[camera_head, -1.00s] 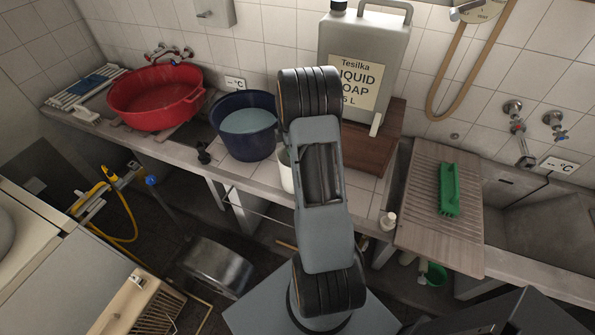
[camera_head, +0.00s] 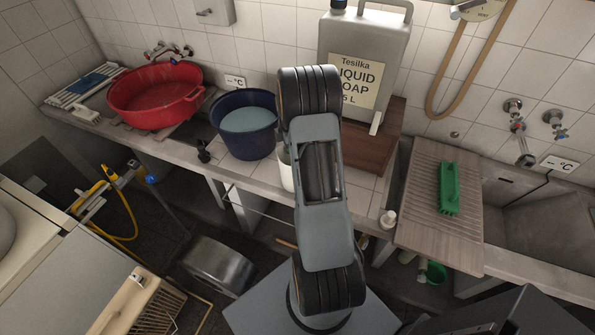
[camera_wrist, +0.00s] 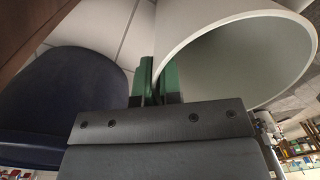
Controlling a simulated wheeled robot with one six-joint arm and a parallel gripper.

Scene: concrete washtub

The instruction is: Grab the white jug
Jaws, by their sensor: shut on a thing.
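The white jug (camera_head: 286,172) stands on the tiled counter in the head view, mostly hidden behind my arm. In the wrist view the jug (camera_wrist: 250,62) fills the upper right, with its round open mouth and pale inside showing. My gripper (camera_wrist: 156,82) has green fingers at the jug's near rim. The fingers are shut on the jug's wall, one on the outer side and one on the inner side. In the head view my arm hides the fingers.
A dark blue tub (camera_head: 246,145) with water stands just left of the jug, also close in the wrist view (camera_wrist: 60,105). A large soap canister (camera_head: 388,50) stands behind on a brown board (camera_head: 375,153). A red basin (camera_head: 150,110) is further left. A green brush (camera_head: 448,185) lies right.

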